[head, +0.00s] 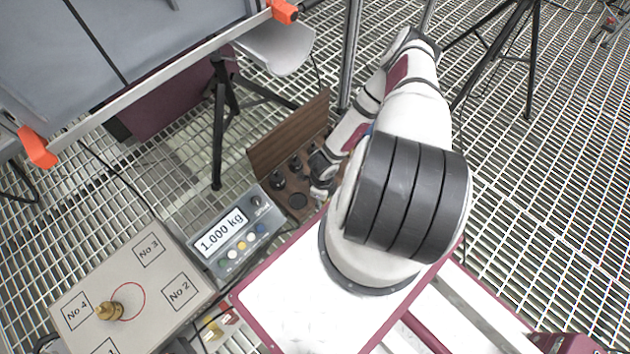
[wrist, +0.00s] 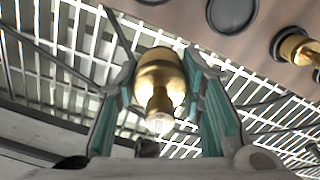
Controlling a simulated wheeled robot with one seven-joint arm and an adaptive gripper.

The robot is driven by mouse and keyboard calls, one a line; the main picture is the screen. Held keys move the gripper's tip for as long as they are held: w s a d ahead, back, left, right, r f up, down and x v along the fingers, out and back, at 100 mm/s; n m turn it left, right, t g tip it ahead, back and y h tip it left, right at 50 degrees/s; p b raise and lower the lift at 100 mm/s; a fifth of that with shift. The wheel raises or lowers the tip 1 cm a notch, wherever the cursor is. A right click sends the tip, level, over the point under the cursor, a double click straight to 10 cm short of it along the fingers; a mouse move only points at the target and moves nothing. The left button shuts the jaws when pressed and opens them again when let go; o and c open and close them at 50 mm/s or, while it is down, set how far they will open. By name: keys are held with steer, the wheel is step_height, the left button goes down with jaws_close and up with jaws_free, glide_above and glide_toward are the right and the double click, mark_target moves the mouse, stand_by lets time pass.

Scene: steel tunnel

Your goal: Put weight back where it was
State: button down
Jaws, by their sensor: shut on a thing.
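My gripper (wrist: 160,100) is shut on a brass weight (wrist: 160,75), a rounded body with a narrow knob, held between the teal finger pads. In the wrist view the wooden weight box (wrist: 190,28) fills the top, with a dark round recess (wrist: 232,12) empty and another brass weight (wrist: 298,46) at right. In the head view my gripper (head: 322,172) is at the open box (head: 290,145), and the held weight is hidden. A brass weight (head: 109,311) stands on the scale platform (head: 140,290), at the left of the red circle. The display (head: 222,233) reads 1.000 kg.
The box's lid stands raised behind its recesses. A grey table (head: 130,50) with orange corner clamps is at upper left. Tripod legs (head: 218,120) stand behind the scale. Open metal grating lies around the box.

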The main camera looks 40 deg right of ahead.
steer(key=w+d+b, duration=0.1)
steer(key=w, duration=0.1)
steer(key=w+d+b, duration=0.1)
steer(key=w+d, duration=0.1)
steer(key=w, duration=0.1)
steer(key=w+d+f+b, duration=0.1)
steer(key=w+d, duration=0.1)
steer(key=shift+w, duration=0.35)
steer(key=shift+w+d+f+b, duration=0.15)
steer(key=shift+w+d+b, duration=0.1)
steer(key=shift+b, duration=0.05)
steer(key=shift+a+f+b, duration=0.1)
steer(key=shift+f+b, duration=0.8)
steer(key=shift+f, duration=0.65)
steer(key=shift+f, duration=0.1)
steer(key=c, duration=1.1)
jaws_free()
steer(key=shift+s, duration=0.1)
steer(key=shift+o, duration=0.2)
step_height(320, 180, up, 12)
steer(key=p, duration=0.5)
